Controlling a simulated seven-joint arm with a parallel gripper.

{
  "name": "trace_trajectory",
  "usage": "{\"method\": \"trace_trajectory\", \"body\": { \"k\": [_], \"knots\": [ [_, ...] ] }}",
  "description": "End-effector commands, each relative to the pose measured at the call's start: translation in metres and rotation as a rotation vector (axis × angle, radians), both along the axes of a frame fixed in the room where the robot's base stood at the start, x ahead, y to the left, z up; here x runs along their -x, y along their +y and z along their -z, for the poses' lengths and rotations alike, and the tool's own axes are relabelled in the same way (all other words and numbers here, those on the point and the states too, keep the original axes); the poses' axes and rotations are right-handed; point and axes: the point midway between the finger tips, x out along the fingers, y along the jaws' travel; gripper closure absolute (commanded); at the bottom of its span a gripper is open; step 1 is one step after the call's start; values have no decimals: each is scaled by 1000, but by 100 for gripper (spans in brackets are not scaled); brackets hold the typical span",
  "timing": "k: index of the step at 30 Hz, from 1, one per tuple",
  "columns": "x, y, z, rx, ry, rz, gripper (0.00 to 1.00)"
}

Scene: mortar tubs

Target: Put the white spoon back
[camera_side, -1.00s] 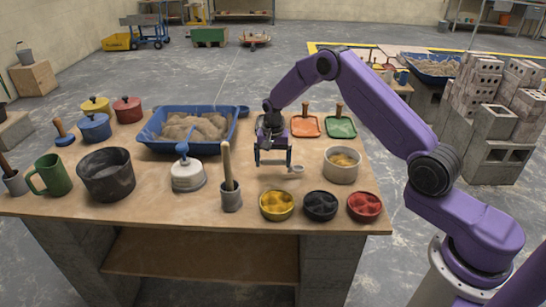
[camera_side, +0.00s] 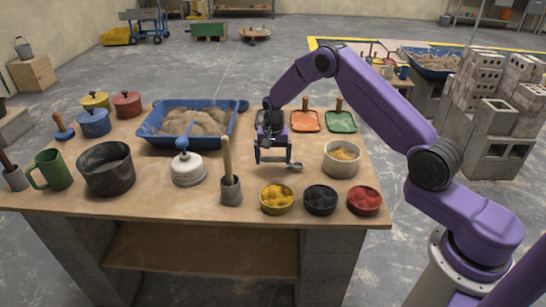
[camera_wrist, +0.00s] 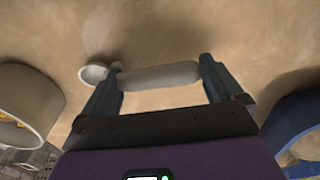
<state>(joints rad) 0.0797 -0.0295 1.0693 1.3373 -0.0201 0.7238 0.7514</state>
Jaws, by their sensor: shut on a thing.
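My gripper (camera_side: 272,155) points down over the table, left of the white tub. In the wrist view, its two fingers (camera_wrist: 160,80) stand at either end of a pale white spoon (camera_wrist: 160,75) handle, which is held across them. The spoon's small round bowl sticks out past the left finger. In the side view the spoon's bowl (camera_side: 297,165) shows just right of the gripper; most of its handle is hidden by the fingers. I cannot tell whether the spoon touches the table. The white tub (camera_side: 342,166) holds yellowish material and also shows in the wrist view (camera_wrist: 40,95).
Yellow (camera_side: 277,203), black (camera_side: 320,204) and red (camera_side: 364,204) bowls line the front edge. A blue tray (camera_side: 150,143) of sand and orange and green trowels (camera_side: 341,122) lie behind.

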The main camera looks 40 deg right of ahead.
Motion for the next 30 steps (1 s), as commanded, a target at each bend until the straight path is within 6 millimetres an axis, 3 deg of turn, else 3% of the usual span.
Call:
{"method": "trace_trajectory", "body": {
  "k": [11,12,23,30],
  "knots": [
    [0,0,6,0,0,0,73],
    [0,0,7,1,-1,0,0],
    [0,0,0,0,-1,0,0],
    [-1,1,-40,0,-6,0,0]
  ]
}}
